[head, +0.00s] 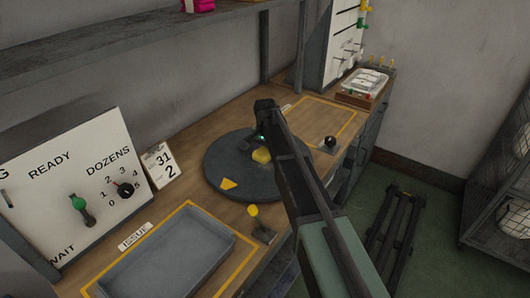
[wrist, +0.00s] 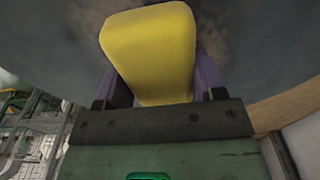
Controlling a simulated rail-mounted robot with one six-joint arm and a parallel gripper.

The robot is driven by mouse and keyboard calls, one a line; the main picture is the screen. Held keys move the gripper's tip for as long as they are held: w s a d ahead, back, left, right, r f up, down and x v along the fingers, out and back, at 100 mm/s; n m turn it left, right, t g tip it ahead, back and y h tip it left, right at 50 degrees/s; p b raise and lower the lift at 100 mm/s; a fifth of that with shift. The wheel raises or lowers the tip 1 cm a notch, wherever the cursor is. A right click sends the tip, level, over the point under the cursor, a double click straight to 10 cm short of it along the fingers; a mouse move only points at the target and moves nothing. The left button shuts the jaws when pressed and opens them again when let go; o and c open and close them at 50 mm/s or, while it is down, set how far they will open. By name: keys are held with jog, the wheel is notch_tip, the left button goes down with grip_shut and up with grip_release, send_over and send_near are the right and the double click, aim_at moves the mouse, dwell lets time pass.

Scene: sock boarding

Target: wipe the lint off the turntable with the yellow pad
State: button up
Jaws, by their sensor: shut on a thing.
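My gripper (head: 260,146) is over the turntable and shut on the yellow pad (head: 262,156). In the wrist view the yellow pad (wrist: 150,48) sits between the purple fingers of my gripper (wrist: 160,85), its far end toward the dark turntable surface (wrist: 60,40). I cannot tell if the pad touches the surface. A faint brownish patch shows right of the pad in the wrist view; I cannot make out clear lint.
A grey tray (head: 165,262) marked ISSUE lies in the front left. A yellow-knobbed lever (head: 254,212) stands near the turntable's front edge, a black knob (head: 330,142) to its right. A shelf (head: 130,50) overhangs.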

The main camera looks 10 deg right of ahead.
aim_at(265, 157)
jog(key=shift+w+d, duration=3.2)
jog(key=shift+w, duration=0.2)
jog(key=shift+s+d, duration=0.7)
jog(key=shift+s, duration=0.25)
jog(key=shift+s+a, duration=0.2)
jog(key=shift+s, duration=0.15)
jog(key=shift+s+a+r, duration=0.1)
jog(key=shift+s+a, duration=1.9)
jog(key=shift+a, duration=0.1)
jog(key=shift+s+a, duration=1.1)
jog(key=shift+s, duration=0.15)
jog(key=shift+s+a, duration=1.2)
jog(key=shift+a, duration=0.05)
jog(key=shift+s+a+f, duration=0.2)
jog(key=shift+s+a, duration=0.9)
jog(key=shift+s, duration=0.2)
jog(key=shift+r, duration=0.1)
